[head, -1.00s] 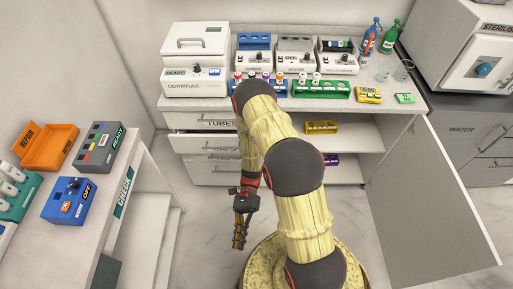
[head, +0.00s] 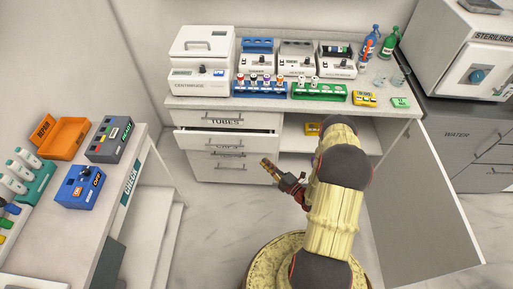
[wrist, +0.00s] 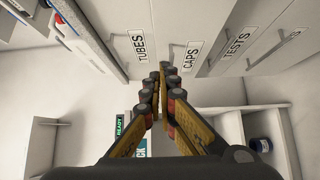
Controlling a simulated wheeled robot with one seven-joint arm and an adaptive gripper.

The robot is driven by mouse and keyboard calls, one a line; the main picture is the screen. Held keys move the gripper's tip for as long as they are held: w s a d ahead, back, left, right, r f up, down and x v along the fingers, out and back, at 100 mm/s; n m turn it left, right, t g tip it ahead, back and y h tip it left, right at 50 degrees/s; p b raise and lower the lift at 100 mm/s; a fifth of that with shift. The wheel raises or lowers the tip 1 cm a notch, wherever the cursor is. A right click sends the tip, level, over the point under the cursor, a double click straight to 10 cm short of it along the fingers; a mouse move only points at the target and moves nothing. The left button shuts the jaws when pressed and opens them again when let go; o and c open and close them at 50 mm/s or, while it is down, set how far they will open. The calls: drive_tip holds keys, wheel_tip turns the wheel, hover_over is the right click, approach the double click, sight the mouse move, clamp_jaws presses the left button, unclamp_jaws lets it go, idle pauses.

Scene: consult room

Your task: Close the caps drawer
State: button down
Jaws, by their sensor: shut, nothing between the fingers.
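The caps drawer (head: 228,140) is the second drawer down in the white cabinet under the counter. It stands pulled out, its front forward of the tubes drawer (head: 222,121) above it. Its CAPS label is clear in the wrist view, where the drawer front (wrist: 178,30) lies beyond my fingertips. My gripper (head: 266,164) is shut and empty, in front of the drawers and to the right of the caps label, with its fingers pointing left toward them. In the wrist view my gripper (wrist: 161,78) shows its fingers converging; I cannot tell whether they touch the drawer.
The cabinet's door (head: 425,190) hangs open at the right, beside shelves with a yellow box (head: 313,129). Devices and racks, including a centrifuge (head: 200,82), fill the countertop. A side table (head: 105,190) stands at the left. The floor between is free.

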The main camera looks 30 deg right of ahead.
sight(256, 137)
drive_tip(key=shift+w+d+b, duration=0.15)
drive_tip(key=shift+w+b, duration=0.4)
drive_tip(key=shift+w, duration=2.75)
drive_tip(key=shift+w+d+b, duration=0.1)
drive_tip(key=shift+w+b, duration=0.45)
drive_tip(key=shift+w, duration=2.7)
drive_tip(key=w+d, duration=0.1)
drive_tip(key=w+d+b, duration=0.1)
drive_tip(key=w+b, duration=0.1)
drive_tip(key=w, duration=0.1)
drive_tip(key=shift+d+f, duration=0.15)
drive_tip(key=shift+d, duration=0.25)
drive_tip(key=shift+w+r, duration=0.1)
drive_tip(key=shift+r, duration=0.1)
